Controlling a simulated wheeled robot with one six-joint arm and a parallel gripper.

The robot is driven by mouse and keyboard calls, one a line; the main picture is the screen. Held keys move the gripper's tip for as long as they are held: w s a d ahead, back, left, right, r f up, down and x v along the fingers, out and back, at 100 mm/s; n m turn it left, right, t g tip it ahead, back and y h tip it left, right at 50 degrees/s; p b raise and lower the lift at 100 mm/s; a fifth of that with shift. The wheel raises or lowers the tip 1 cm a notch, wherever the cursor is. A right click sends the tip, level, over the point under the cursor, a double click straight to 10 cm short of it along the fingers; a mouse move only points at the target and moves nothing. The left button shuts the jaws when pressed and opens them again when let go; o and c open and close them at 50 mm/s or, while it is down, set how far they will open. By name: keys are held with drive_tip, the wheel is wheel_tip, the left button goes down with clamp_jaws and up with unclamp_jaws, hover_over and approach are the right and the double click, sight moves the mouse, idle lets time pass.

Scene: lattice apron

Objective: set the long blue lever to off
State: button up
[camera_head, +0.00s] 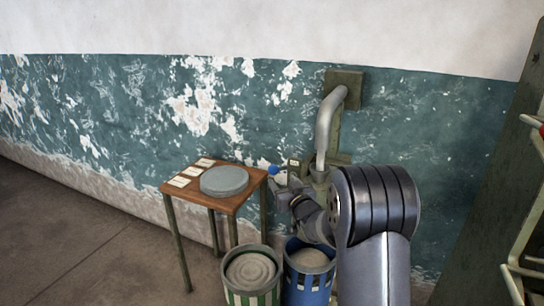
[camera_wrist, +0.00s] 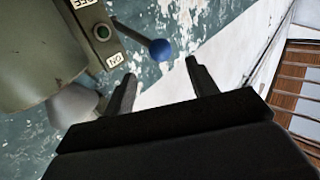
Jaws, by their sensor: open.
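The blue lever shows in the wrist view as a thin rod ending in a round blue knob (camera_wrist: 160,50). The rod comes out from beside a green-grey housing (camera_wrist: 40,50) with two pale labels; one reads ON, the other is cut off by the top edge. My gripper (camera_wrist: 161,76) is open, with the knob just beyond its fingertips and roughly between them. I see no contact. In the head view the blue knob (camera_head: 274,169) stands at the table's right corner, just above my gripper (camera_head: 276,186). My arm hides part of the housing.
A wooden table (camera_head: 226,204) with a grey round disc (camera_head: 224,180) and several cards stands left of my gripper. A green-striped bin (camera_head: 240,297) and a blue-striped bin (camera_head: 295,290) stand below. A grey pipe (camera_head: 325,125) runs down the wall behind.

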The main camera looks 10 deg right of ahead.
sight(272, 167)
drive_tip(key=shift+w+a+r+p, duration=0.1)
drive_tip(key=shift+w+a+p, duration=0.25)
drive_tip(key=shift+w, duration=1.45)
drive_tip(key=shift+w+a+f+p, duration=0.1)
drive_tip(key=shift+w+a+p, duration=0.25)
drive_tip(key=shift+w, duration=1.4)
drive_tip(key=shift+w+a+r+p, duration=0.1)
drive_tip(key=shift+w+a+p, duration=0.25)
drive_tip(key=shift+w, duration=1.45)
drive_tip(key=shift+c, duration=0.2)
clamp_jaws()
